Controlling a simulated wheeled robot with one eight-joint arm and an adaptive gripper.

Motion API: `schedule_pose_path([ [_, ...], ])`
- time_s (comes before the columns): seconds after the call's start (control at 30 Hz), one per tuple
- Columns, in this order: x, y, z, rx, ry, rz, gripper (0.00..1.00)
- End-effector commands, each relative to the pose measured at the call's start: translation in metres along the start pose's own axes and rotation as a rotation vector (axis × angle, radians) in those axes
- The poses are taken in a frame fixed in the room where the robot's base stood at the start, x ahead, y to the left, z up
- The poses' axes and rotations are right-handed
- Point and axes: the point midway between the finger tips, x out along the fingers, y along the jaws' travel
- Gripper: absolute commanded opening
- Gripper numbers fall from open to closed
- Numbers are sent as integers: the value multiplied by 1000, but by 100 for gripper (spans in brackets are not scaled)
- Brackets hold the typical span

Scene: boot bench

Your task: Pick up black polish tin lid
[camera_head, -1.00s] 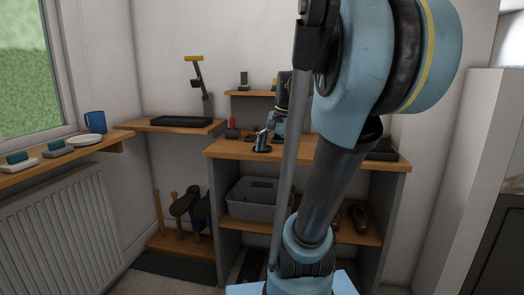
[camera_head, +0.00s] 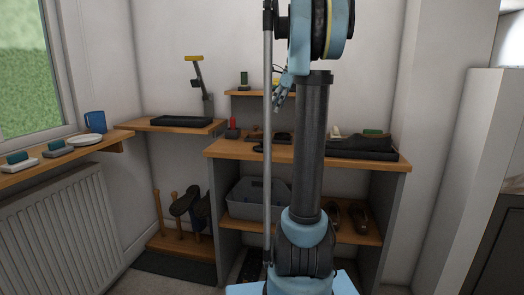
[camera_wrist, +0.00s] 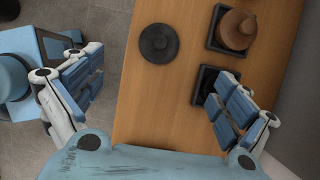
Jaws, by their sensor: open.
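A round black lid (camera_wrist: 158,43) with a raised middle lies flat on the wooden bench top (camera_wrist: 150,118) in the wrist view. My gripper (camera_wrist: 158,92) is open, its fingers spread wide and nothing between them. The lid lies beyond the fingers, toward the top of the picture, apart from both. In the head view my gripper (camera_head: 281,94) hangs above the bench top, in front of the small upper shelf. A small dark shape (camera_head: 258,148) at the bench's front edge there may be the lid.
A brown round object sits in a black square tray (camera_wrist: 214,44) right of the lid. A second black square holder (camera_wrist: 203,84) is partly hidden by my right finger. A red item (camera_head: 232,123) stands at the bench's left; a dark tray (camera_head: 375,154) lies at its right.

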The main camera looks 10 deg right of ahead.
Motion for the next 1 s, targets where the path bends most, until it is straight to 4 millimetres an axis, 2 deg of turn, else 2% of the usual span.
schedule_pose_path([
  [0.17,23,0,1,-1,0,1,95],
  [0.6,100,0,0,-2,0,0,95],
  [1.0,131,-2,-2,-2,1,0,95],
])
